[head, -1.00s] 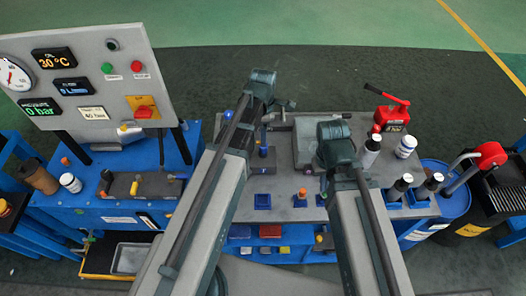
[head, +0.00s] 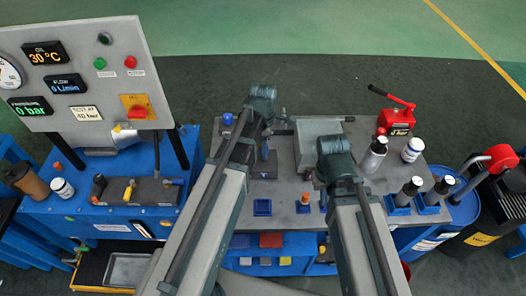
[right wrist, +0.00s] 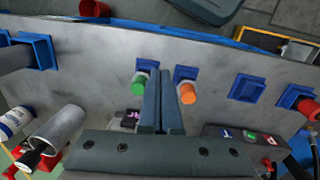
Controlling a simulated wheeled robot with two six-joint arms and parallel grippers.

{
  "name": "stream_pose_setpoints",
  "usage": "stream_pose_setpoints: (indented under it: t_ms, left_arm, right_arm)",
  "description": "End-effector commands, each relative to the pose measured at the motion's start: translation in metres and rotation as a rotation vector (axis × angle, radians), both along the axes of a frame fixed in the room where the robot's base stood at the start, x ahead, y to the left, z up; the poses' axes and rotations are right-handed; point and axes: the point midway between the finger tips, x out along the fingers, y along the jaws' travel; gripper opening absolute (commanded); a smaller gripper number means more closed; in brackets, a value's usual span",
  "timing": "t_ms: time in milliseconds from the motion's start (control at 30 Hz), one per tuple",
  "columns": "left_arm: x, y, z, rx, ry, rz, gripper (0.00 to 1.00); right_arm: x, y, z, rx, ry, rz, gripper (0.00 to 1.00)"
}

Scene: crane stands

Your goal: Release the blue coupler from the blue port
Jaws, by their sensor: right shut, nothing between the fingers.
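On the middle table a dark block (head: 263,168) carries an upright post with blue on it, partly behind my left arm; I cannot tell whether this is the blue coupler in its port. A blue round knob (head: 228,119) shows left of my left wrist. My left gripper (head: 284,124) is over the back of the table, right of that knob; its fingers are too small to judge. My right gripper (right wrist: 161,74) is shut and empty, pointing between a green-capped piece (right wrist: 138,86) and an orange-capped piece (right wrist: 188,94). In the head view its fingers are hidden under the wrist.
Empty blue sockets (head: 262,208) and an orange piece (head: 304,200) are on the near table. A fitting block (head: 135,192) sits on the blue left bench below the gauge panel (head: 80,75). Bottles (head: 373,154) and a red pump (head: 396,121) stand at the right.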

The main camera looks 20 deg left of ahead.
Motion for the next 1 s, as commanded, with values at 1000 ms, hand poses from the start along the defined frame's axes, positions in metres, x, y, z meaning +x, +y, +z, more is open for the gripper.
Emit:
stream_pose_setpoints:
  t_ms: [1000]
  left_arm:
    - [0.000, 0.000, 0.021, 0.000, 0.000, 0.000, 0.00]
  right_arm:
    - [0.000, 0.000, 0.021, 0.000, 0.000, 0.000, 0.00]
